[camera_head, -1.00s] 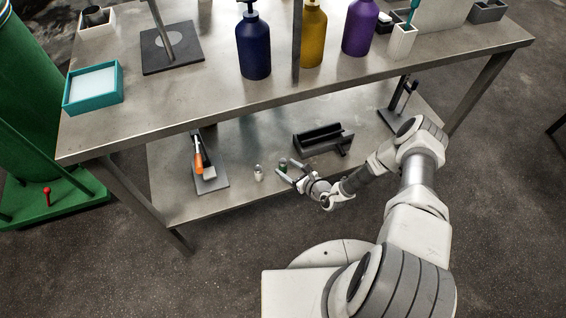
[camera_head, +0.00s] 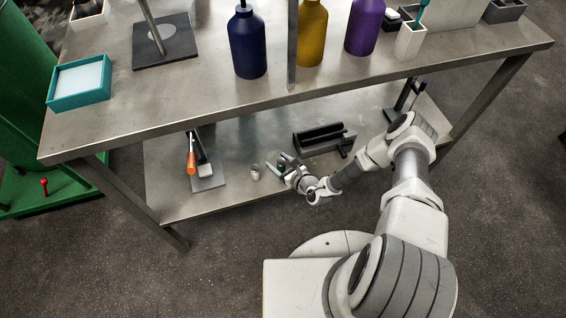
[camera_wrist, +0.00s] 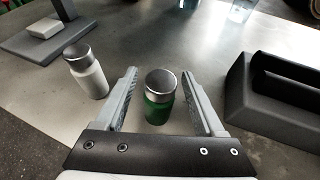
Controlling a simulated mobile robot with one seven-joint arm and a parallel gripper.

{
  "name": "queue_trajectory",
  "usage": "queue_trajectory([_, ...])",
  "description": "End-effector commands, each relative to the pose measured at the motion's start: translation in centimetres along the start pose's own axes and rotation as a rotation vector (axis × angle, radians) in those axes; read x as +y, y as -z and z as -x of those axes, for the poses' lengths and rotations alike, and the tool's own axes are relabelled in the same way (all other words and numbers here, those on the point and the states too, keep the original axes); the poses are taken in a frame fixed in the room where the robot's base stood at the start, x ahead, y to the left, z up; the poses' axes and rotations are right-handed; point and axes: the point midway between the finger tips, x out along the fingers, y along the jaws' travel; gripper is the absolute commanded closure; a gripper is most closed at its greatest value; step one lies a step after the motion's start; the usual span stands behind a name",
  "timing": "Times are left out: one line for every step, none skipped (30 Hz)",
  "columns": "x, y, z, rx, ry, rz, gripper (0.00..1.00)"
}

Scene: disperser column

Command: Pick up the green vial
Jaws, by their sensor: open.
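The green vial (camera_wrist: 158,108) has a silver cap and stands upright on the lower shelf. In the wrist view it is between the two open fingers of my gripper (camera_wrist: 163,100), with a gap visible on each side. In the head view the green vial (camera_head: 281,165) is a small dark green spot between the fingertips of my gripper (camera_head: 282,166). A white vial (camera_wrist: 87,72) with a silver cap stands just left of the left finger. The white vial also shows in the head view (camera_head: 255,172).
A dark grey holder (camera_wrist: 275,95) stands close to the right of my gripper. A stand with an orange-handled tool (camera_head: 191,163) is at the left of the lower shelf. The upper tabletop (camera_head: 180,105) overhangs the shelf, with bottles (camera_head: 250,45) on it.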

Motion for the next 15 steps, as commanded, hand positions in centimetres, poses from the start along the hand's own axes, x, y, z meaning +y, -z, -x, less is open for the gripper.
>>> queue_trajectory([0.30, 0.20, -0.22, 0.000, 0.000, -0.002, 0.29])
queue_trajectory([0.42, 0.22, -0.30, -0.001, 0.000, -0.002, 0.29])
queue_trajectory([0.56, 0.25, -0.40, -0.001, 0.001, -0.002, 0.29])
queue_trajectory([0.65, 0.26, -0.46, -0.001, 0.002, -0.003, 0.29])
queue_trajectory([0.71, 0.27, -0.50, -0.001, 0.002, -0.002, 0.29])
queue_trajectory([0.78, 0.28, -0.55, -0.001, 0.003, -0.002, 0.29])
queue_trajectory([0.82, 0.28, -0.57, -0.001, 0.003, -0.002, 0.29])
queue_trajectory([0.84, 0.28, -0.59, -0.001, 0.003, -0.002, 0.29])
queue_trajectory([0.85, 0.27, -0.60, -0.001, 0.003, -0.002, 0.29])
queue_trajectory([0.86, 0.27, -0.60, 0.000, 0.003, -0.002, 0.29])
queue_trajectory([0.86, 0.26, -0.60, 0.000, 0.003, -0.002, 0.29])
queue_trajectory([0.85, 0.25, -0.59, -0.001, 0.003, -0.002, 0.29])
queue_trajectory([0.85, 0.25, -0.59, 0.000, 0.003, -0.002, 0.29])
queue_trajectory([0.84, 0.25, -0.59, -0.001, 0.003, -0.002, 0.29])
queue_trajectory([0.84, 0.25, -0.59, -0.001, 0.003, -0.002, 0.29])
